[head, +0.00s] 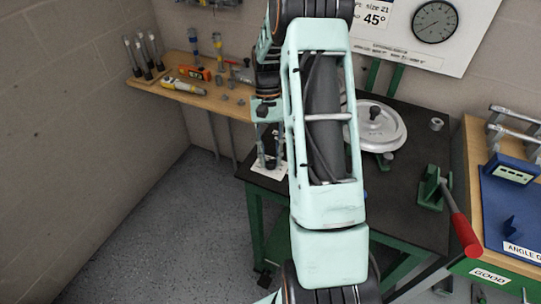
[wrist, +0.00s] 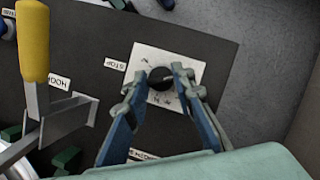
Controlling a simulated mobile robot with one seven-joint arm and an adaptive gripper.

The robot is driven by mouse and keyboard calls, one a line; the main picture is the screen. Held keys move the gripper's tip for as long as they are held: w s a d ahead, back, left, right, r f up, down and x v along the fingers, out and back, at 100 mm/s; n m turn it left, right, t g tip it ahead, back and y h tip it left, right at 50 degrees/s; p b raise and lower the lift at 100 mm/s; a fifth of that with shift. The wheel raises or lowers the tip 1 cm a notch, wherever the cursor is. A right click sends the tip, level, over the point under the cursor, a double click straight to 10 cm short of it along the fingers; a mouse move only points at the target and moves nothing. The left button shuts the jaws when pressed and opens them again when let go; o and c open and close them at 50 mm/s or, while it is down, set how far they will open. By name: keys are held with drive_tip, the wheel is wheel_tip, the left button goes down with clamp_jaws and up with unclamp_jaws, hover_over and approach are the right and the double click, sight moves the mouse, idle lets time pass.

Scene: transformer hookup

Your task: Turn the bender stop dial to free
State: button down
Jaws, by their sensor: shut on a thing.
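The bender stop dial (wrist: 160,96) is a dark round knob on a white plate (wrist: 146,58), next to a STOP label (wrist: 116,64) in the wrist view. My gripper (wrist: 163,75) has its fingertips on either side of the dial and is shut on it. Small marks on the plate are too blurred to read, so I cannot tell the dial's setting. In the head view my gripper (head: 268,160) is over the white plate (head: 268,174) at the table's left end, and the dial is mostly hidden there.
A yellow-handled lever (wrist: 34,40) stands close by in the wrist view. The bender's pale round wheel (head: 384,128) and a red-handled tool (head: 462,232) are on the black table (head: 410,232). A wooden shelf (head: 215,92) with tools is at the back left.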

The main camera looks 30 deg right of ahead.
drive_tip(key=c, duration=1.6)
unclamp_jaws()
drive_tip(key=shift+r, duration=0.1)
drive_tip(key=v, duration=1.2)
